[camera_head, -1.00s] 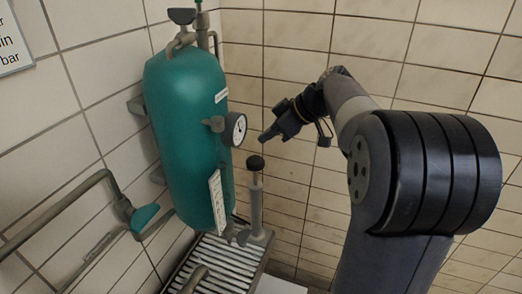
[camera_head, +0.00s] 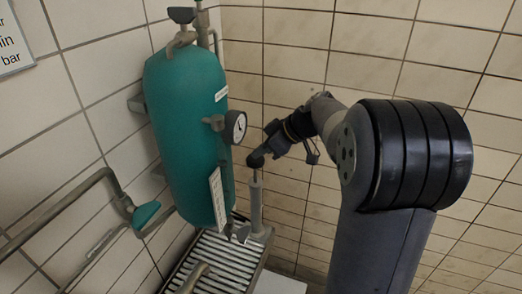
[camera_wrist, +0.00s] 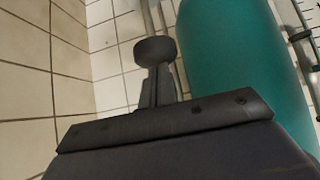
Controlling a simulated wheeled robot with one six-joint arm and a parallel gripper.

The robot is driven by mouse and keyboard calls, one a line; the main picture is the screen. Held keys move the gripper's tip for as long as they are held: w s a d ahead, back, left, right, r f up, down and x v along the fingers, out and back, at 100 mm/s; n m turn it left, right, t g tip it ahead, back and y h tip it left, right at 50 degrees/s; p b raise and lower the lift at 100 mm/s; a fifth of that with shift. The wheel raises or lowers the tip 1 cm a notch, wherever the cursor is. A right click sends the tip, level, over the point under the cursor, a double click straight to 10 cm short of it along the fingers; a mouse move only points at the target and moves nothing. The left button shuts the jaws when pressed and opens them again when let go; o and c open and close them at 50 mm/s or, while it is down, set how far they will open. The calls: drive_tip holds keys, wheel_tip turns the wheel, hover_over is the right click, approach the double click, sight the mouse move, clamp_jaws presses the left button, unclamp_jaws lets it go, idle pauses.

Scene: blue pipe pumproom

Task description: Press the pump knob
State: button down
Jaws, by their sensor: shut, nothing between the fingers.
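The pump knob (camera_head: 255,160) is a dark round ball on top of a thin grey upright pump post (camera_head: 256,205), right of the green tank. My gripper (camera_head: 266,153) is shut and empty, with its tip at the knob's upper right. It overlaps the knob in the head view, and I cannot tell whether they touch. In the wrist view the dark knob (camera_wrist: 155,51) shows just beyond the tips of my shut fingers (camera_wrist: 156,75). The fingers hide part of the post below it.
The green tank (camera_head: 187,130) with a pressure gauge (camera_head: 235,126) stands close left of the knob. A slatted grate (camera_head: 215,262) lies below. Grey pipes with a green-handled valve (camera_head: 146,215) run along the left wall. The tiled wall (camera_head: 300,60) stands behind.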

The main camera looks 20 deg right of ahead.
sight(261, 167)
drive_tip(key=shift+f+b, duration=3.05)
drive_tip(key=shift+b, duration=0.55)
drive_tip(key=shift+s+f, duration=0.1)
